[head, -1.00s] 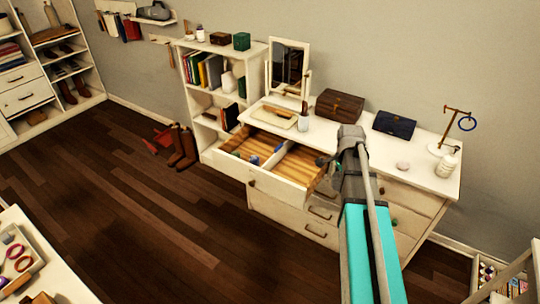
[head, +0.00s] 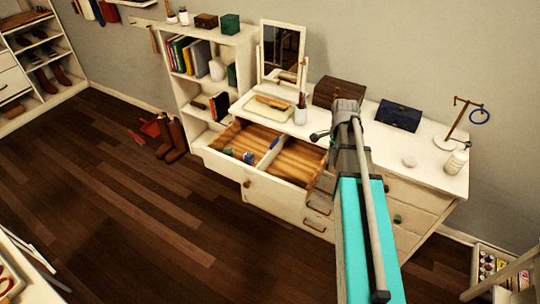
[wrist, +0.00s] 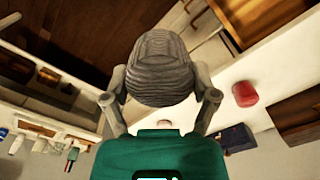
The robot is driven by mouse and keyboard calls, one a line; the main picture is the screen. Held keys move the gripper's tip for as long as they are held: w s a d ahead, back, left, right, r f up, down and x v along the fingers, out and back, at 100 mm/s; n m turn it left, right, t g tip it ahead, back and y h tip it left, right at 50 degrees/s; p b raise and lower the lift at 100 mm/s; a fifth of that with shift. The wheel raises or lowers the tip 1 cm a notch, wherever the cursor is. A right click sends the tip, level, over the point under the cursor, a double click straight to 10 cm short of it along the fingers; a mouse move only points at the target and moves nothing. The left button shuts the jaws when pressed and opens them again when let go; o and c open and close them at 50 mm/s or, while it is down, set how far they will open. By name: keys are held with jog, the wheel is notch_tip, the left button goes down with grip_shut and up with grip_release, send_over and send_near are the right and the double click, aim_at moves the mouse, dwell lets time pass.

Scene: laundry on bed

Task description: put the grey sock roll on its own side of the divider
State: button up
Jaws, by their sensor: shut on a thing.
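The grey sock roll (wrist: 160,68), ribbed and rounded, sits between the two fingers of my gripper (wrist: 160,85) in the wrist view. The fingers are shut on it, one on each side. In the head view my gripper (head: 320,136) is small and dark beside the right end of the open drawer (head: 252,182); the roll cannot be made out clearly there. A pale divider (head: 268,153) splits the drawer.
The white dresser top (head: 335,133) carries a mirror (head: 282,55), a tray (head: 268,106), a cup (head: 300,113), a brown box (head: 338,92), a dark blue box (head: 398,116) and a jewellery stand (head: 455,125). A bookshelf (head: 205,80) stands to the left. The floor in front is clear.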

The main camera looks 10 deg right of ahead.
jog(key=shift+a, duration=0.15)
jog(key=shift+w, duration=0.1)
jog(key=w+a+f+b, duration=1.3)
jog(key=w+f+b, duration=0.3)
jog(key=f+b, duration=0.1)
jog(key=shift+f, duration=0.2)
jog(key=shift+w, duration=0.1)
jog(key=shift+b, duration=0.3)
notch_tip(320, 180, down, 6)
jog(key=b, duration=0.6)
jog(key=shift+f, duration=0.15)
